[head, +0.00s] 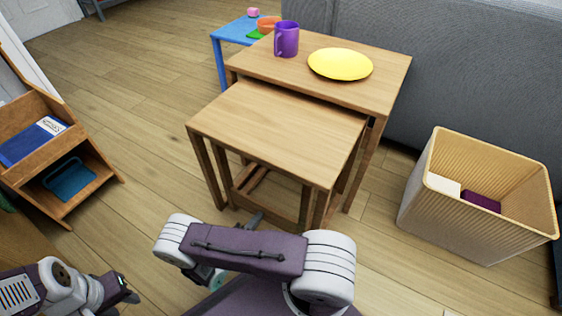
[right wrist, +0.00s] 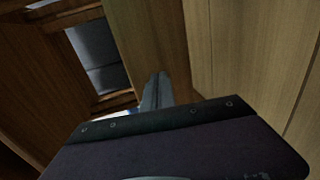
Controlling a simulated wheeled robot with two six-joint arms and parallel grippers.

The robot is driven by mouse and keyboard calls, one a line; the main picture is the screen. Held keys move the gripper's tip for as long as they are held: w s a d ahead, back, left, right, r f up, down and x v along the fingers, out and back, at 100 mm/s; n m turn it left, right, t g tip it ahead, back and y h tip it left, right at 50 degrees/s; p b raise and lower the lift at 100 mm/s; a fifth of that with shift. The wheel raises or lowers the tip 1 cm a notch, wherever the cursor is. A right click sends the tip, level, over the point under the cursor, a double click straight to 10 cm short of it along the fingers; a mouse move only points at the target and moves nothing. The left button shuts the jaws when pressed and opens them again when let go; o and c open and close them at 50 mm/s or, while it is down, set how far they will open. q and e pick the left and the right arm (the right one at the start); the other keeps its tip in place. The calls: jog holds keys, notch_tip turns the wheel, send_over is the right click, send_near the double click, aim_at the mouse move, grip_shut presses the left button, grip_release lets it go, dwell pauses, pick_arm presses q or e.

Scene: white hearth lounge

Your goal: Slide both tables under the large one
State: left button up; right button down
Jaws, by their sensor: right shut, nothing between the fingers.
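The large wooden table (head: 385,72) stands at the back against the sofa. A lower wooden table (head: 270,125) sticks out in front, its back edge under the large top. Wooden legs and low rails (head: 262,208) show beneath it; I cannot tell clearly whether they belong to a third, smaller table. My right gripper (head: 257,218) is shut and empty, low by the front of the lower table. In the right wrist view its fingers (right wrist: 156,92) point along wooden parts; contact is unclear. My left gripper (head: 130,290) is at bottom left, away from the tables, its jaws too small to read.
A purple mug (head: 287,38) and yellow plate (head: 340,64) stand on the large table. A blue table (head: 232,32) is behind left, a wooden shelf (head: 88,188) at left, a ribbed bin (head: 440,220) at right. Floor is clear left of the tables.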

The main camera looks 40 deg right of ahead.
jog(key=shift+r+p+x, duration=0.15)
jog(key=shift+p+x, duration=0.05)
jog(key=shift+x, duration=0.65)
jog(key=shift+r+p+x, duration=0.15)
jog(key=shift+p+x, duration=0.05)
jog(key=shift+x, duration=0.6)
jog(key=shift+r+p+x, duration=0.2)
jog(key=shift+x, duration=0.65)
jog(key=shift+d, duration=0.15)
jog(key=shift+r+p+x, duration=0.2)
jog(key=shift+r+x, duration=0.05)
jog(key=shift+x, duration=0.95)
jog(key=shift+r+p+x, duration=0.15)
jog(key=shift+r+x, duration=0.05)
jog(key=shift+x, duration=1.05)
jog(key=shift+w, duration=0.1)
